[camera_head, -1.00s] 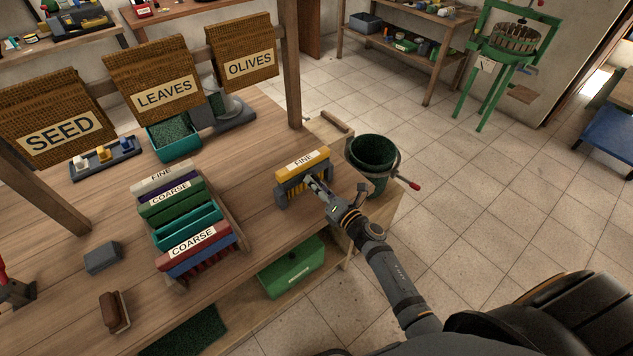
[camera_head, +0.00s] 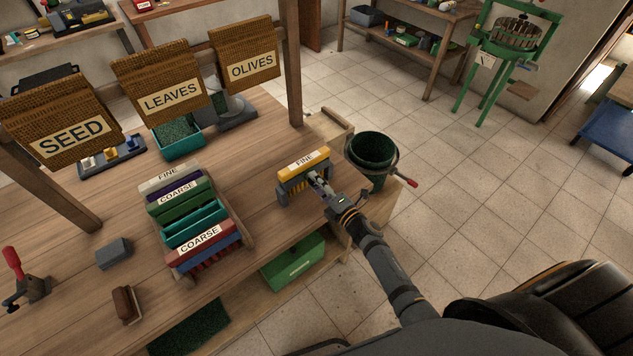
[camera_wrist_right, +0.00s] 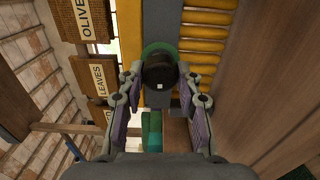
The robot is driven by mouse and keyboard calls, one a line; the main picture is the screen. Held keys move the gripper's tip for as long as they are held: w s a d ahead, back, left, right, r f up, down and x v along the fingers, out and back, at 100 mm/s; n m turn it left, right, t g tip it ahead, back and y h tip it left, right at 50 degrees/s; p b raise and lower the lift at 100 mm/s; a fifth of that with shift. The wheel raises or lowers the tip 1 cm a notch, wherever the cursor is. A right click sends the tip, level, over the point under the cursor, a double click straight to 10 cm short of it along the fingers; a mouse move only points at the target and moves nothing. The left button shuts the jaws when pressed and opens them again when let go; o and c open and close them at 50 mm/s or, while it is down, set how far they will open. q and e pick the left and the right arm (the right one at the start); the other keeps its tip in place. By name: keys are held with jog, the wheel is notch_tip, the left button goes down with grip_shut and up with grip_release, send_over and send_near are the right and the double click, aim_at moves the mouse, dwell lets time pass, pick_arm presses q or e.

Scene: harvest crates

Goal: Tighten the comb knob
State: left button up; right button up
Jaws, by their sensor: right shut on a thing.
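A yellow comb labelled FINE (camera_head: 303,163) sits in a grey holder (camera_head: 290,191) near the right end of the wooden bench. My right gripper (camera_head: 316,182) is at the front of that holder. In the right wrist view, a round black knob (camera_wrist_right: 159,73) with a small white mark and a green ring behind it lies between the fingertips of my right gripper (camera_wrist_right: 160,90). The fingers are shut on the knob. The comb's yellow teeth (camera_wrist_right: 203,47) show beside it. My left gripper is not in view.
A rack (camera_head: 240,241) of COARSE and FINE combs stands to the left. A grey block (camera_head: 114,253) and a brown brush (camera_head: 126,304) lie at the left. The bench between rack and holder is clear.

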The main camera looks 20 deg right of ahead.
jog(key=shift+s+f+m, duration=0.1)
jog(key=shift+f+m, duration=0.05)
jog(key=shift+m, duration=0.15)
jog(key=o, duration=1.2)
jog(key=shift+d, duration=0.1)
jog(key=shift+c, duration=0.2)
jog(key=v, duration=1.2)
